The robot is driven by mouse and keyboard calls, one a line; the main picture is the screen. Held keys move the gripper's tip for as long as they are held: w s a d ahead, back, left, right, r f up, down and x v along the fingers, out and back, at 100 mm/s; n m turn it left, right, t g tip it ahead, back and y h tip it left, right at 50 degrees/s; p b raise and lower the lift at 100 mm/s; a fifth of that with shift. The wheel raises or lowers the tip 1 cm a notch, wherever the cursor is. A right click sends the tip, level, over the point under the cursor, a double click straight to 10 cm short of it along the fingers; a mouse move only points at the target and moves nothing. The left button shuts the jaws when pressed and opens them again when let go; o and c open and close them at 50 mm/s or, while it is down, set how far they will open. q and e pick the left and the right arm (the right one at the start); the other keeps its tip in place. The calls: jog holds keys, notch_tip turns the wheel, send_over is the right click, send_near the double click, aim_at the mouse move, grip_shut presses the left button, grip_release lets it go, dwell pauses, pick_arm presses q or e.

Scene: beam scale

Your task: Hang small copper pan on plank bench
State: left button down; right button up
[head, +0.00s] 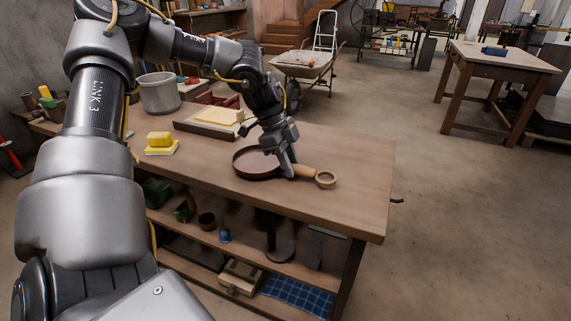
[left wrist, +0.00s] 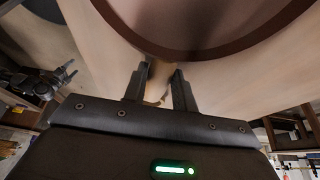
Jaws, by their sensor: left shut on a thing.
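The small copper pan (head: 256,164) has a dark reddish-brown round body and a pale wooden handle ending in a ring. It is at the bench top, its handle pointing right; I cannot tell if it touches the wood. My left gripper (head: 288,172) reaches down and is shut on the handle near the pan's body. In the left wrist view the fingers (left wrist: 160,88) straddle the handle, with the pan (left wrist: 205,48) above them. The plank bench (head: 352,165) has a small dark hook (head: 397,200) at its right end. A dark jointed shape, apparently my right gripper (left wrist: 66,74), is unclear.
A yellow block on a yellow cloth (head: 161,147), a board on a tray (head: 213,122) and a grey bucket (head: 158,93) stand left on the bench. Shelves below hold several items. The bench's right part and the floor beyond its right end are clear.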

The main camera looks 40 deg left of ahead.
pick_arm(q)
notch_tip(320, 180, up, 3)
jog(key=shift+f, duration=0.1)
jog(key=w+a+r+p, duration=0.2)
jog(key=w+a+r, duration=0.6)
jog(key=a, duration=0.3)
jog(key=shift+w+r+p, duration=0.25)
jog(key=shift+r+p, duration=0.05)
jog(key=shift+r, duration=0.45)
pick_arm(e)
notch_tip(320, 180, down, 6)
jog(key=shift+w+a+f, duration=0.15)
jog(key=shift+w+a, duration=0.05)
jog(key=shift+w, duration=0.05)
pick_arm(q)
jog(key=c, duration=1.7)
grip_release()
grip_shut()
